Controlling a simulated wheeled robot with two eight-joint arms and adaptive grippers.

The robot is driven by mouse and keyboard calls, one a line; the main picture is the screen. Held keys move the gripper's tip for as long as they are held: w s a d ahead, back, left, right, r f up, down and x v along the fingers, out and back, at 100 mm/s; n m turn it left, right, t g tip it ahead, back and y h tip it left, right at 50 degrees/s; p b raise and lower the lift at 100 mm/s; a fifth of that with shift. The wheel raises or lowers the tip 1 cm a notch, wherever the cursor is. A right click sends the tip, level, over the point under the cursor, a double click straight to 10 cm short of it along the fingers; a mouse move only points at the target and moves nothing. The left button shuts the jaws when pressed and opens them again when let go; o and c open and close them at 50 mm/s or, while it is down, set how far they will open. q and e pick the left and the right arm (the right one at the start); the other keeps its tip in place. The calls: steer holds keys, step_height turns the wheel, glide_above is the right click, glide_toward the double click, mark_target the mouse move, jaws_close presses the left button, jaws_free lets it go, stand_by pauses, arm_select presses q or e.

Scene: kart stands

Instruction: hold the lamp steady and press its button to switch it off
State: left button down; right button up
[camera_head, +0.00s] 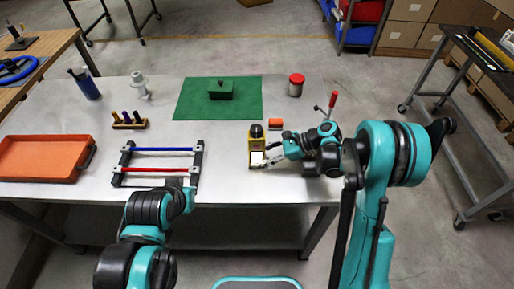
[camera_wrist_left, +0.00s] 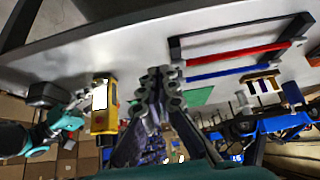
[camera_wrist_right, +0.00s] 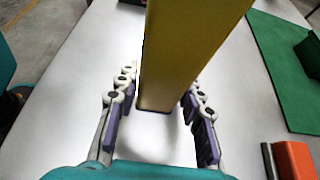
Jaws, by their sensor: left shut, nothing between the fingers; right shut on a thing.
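The lamp (camera_head: 256,140) is a yellow upright box with a black round top and a bright white panel, standing near the table's front edge. It also shows in the left wrist view (camera_wrist_left: 103,105), and its yellow side fills the middle of the right wrist view (camera_wrist_right: 188,50). My right gripper (camera_head: 268,160) is shut on the lamp, with fingers (camera_wrist_right: 158,95) on both sides of it. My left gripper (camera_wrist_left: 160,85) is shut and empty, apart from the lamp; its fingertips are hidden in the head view. I cannot make out the button clearly.
A rack with blue and red bars (camera_head: 158,169) lies at the front, left of the lamp. An orange block (camera_head: 275,124) sits close behind the lamp. A green mat (camera_head: 190,100), red-lidded jar (camera_head: 295,86) and orange tray (camera_head: 40,158) are further off.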

stand_by(0.3)
arm_select(q)
steer(key=w+d+m+t+h, duration=0.1)
steer(key=w+d+m+h, duration=0.2)
steer(key=d, duration=0.6)
steer(key=m+t+h, duration=0.1)
steer(key=m+h, duration=0.1)
steer(key=m, duration=0.1)
glide_toward(262, 151)
steer(key=shift+s+f+x, duration=0.1)
steer(key=shift+f+x, duration=0.05)
steer(key=shift+x, duration=0.95)
steer(key=shift+s+f+x, duration=0.15)
steer(key=shift+x, duration=0.9)
steer(key=shift+w, duration=0.2)
steer(key=shift+w, duration=0.3)
